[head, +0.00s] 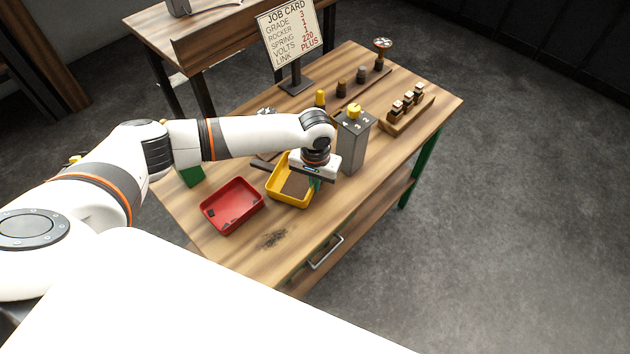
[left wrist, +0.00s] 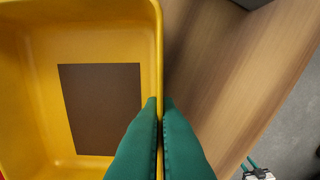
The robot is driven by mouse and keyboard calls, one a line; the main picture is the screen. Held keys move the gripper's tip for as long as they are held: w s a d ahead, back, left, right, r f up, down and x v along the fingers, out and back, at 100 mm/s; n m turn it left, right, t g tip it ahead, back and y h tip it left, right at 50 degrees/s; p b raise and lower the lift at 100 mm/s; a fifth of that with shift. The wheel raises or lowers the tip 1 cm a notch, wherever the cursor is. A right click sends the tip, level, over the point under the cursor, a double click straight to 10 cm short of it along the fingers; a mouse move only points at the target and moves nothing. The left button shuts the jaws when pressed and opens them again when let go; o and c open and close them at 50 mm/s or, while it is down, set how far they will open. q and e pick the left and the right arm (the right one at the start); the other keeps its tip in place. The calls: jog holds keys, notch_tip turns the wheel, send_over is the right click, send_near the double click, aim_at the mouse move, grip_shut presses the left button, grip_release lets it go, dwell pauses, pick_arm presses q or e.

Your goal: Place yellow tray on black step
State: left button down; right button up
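The yellow tray (head: 273,190) sits on the wooden bench, just right of a red tray, with a flat brown rectangle on its floor. It also shows in the left wrist view (left wrist: 40,100). My left gripper (left wrist: 160,101) points down at the tray's right wall, with its green fingers on both sides of the wall and pressed close to it. In the head view the left gripper (head: 316,184) partly covers that side. A dark flat bar (head: 263,165) behind the tray may be the black step; my arm hides part of it. My right gripper (left wrist: 258,172) shows small at the wrist view's corner.
The red tray (head: 232,205) is left of the yellow one. A grey box with a yellow knob (head: 354,138) stands close right of my gripper. A wooden rack (head: 407,112), several small posts and a job card (head: 289,32) stand farther back.

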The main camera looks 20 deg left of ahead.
pick_arm(q)
jog(key=shift+f, duration=0.15)
jog(key=c, duration=1.7)
grip_release()
